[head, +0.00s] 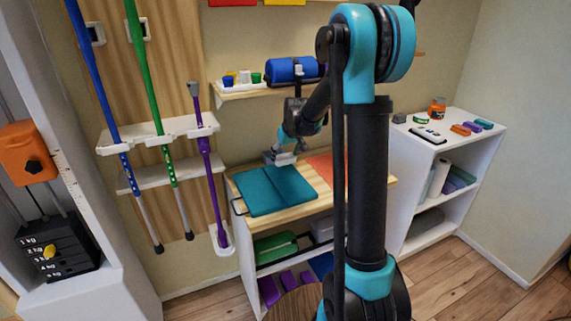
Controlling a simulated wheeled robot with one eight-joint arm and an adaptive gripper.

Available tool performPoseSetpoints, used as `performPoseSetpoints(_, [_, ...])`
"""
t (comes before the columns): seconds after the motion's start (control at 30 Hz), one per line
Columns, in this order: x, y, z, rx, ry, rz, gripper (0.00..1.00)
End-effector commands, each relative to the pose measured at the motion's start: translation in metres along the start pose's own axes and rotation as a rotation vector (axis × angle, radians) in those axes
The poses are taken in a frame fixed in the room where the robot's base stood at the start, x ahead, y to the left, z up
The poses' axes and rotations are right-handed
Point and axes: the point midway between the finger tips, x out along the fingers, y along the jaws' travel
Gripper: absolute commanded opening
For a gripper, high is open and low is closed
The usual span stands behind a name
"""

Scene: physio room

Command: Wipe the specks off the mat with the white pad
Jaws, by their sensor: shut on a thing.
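The teal mat (262,200) lies on the wooden top of a low cabinet in the middle of the head view. A crease or fold line runs across it. My gripper (281,157) is at the mat's back edge, pointing down and shut on the white pad (283,160), of which only a small pale part shows. The pad is at or just above the mat; I cannot tell if they touch. No specks can be made out on the mat at this size. My arm hides part of the cabinet top on the right.
An orange-red flat item (322,167) lies right of the mat, partly behind my arm. A shelf (236,95) with small pots and a blue roller (288,70) is above. A white shelf unit (448,142) with small items stands at right.

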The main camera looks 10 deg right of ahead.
Motion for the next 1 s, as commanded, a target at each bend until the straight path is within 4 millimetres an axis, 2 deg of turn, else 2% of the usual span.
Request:
performPoseSetpoints(0.43, [-0.031, -0.001, -0.021, 0.001, 0.000, 0.001, 0.26])
performPoseSetpoints(1.0, [-0.033, -0.001, -0.022, 0.002, 0.000, 0.001, 0.26])
